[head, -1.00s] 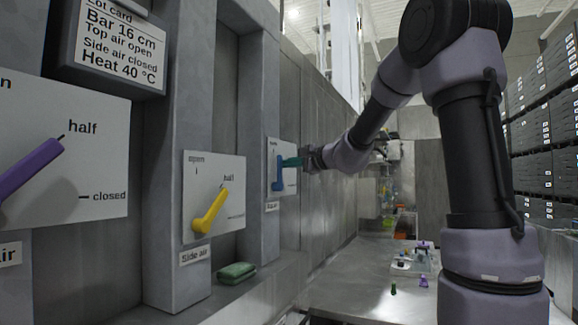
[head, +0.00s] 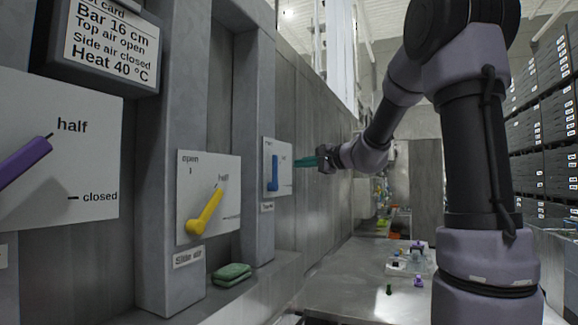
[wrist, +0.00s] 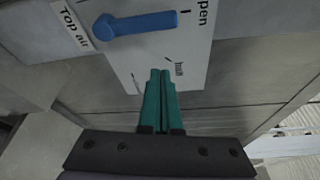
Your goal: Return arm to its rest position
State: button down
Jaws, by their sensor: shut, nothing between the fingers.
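My gripper (head: 298,161) has teal fingers, shut together and empty, at the right edge of the far white plate (head: 284,184). The wrist view shows the closed fingers (wrist: 160,73) over the lower part of that plate, apart from the blue lever. The blue lever (wrist: 140,23) is on the plate labelled Top air and points to the open mark. It also shows in the head view (head: 274,175). My arm reaches in from the right, bent at the elbow. Whether the fingertips touch the plate cannot be told.
A yellow lever (head: 206,212) on the Side air plate points to half. A purple lever (head: 22,163) is at the left. A lot card (head: 113,44) hangs above. A green folded cloth (head: 232,272) lies on the ledge. A metal table (head: 350,278) holds small items; dark shelves stand right.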

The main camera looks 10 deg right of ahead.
jog(key=s+a+f+n+g+h, duration=0.1)
jog(key=s+a+f+n+g, duration=0.2)
jog(key=s, duration=0.7)
jog(key=s+a+f+n+g+h, duration=0.1)
jog(key=s+f+n+g, duration=0.25)
jog(key=s, duration=0.65)
jog(key=s+d+f+n+h, duration=0.3)
jog(key=s+d+f+h, duration=0.2)
jog(key=s, duration=0.7)
notch_tip(320, 180, down, 3)
jog(key=shift+d+f+h, duration=0.1)
jog(key=shift+d+h, duration=0.3)
jog(key=shift+d, duration=0.55)
jog(key=shift+w+a+g, duration=0.1)
jog(key=shift+g, duration=0.15)
